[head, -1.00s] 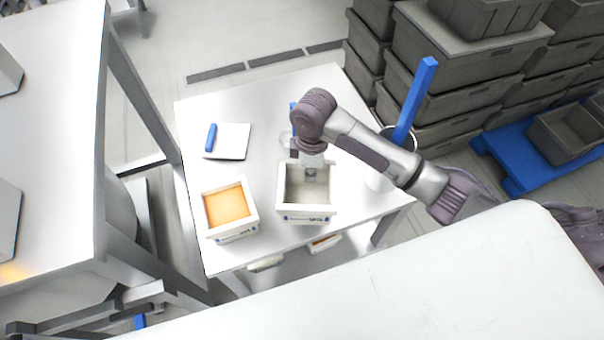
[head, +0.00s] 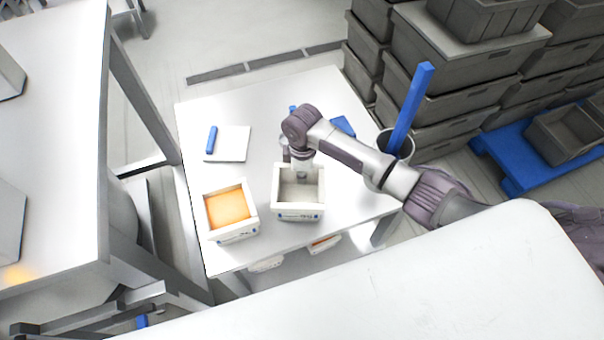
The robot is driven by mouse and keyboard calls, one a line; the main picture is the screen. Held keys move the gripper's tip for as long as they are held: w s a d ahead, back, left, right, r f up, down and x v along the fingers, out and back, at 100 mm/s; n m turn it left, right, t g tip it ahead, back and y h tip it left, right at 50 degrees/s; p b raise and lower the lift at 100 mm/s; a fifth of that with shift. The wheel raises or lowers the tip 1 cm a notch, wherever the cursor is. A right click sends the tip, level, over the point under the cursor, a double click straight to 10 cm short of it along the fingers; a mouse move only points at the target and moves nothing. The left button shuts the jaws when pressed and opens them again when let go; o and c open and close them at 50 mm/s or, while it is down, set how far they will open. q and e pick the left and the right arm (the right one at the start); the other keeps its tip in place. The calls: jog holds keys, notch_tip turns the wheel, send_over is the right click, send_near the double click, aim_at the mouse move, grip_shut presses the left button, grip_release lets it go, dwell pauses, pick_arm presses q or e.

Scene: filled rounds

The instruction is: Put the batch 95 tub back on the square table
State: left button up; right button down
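A white square-sided tub (head: 298,213) with a grey inside is at the front middle of the square table (head: 262,160). A label shows on its front wall, too small to read, so I cannot tell its batch number. My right gripper (head: 302,177) reaches down to the tub's far wall and appears shut on it; the fingertips are partly hidden. I cannot tell whether the tub's base touches the table. A second white tub (head: 239,236) with orange contents stands to its left. My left gripper is not in view.
A white pad with a blue bar (head: 233,144) lies behind the orange tub. A white bucket with a blue stick (head: 409,112) stands at the table's right. A blue item (head: 343,126) lies behind my arm. Grey crates (head: 450,90) stack beyond the table.

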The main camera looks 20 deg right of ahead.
jog(key=shift+f, duration=0.15)
jog(key=c, duration=1.3)
grip_release()
notch_tip(320, 180, up, 12)
jog(key=shift+w+r+b, duration=0.1)
jog(key=shift+r+b, duration=0.15)
jog(key=shift+b, duration=0.3)
jog(key=shift+f, duration=0.1)
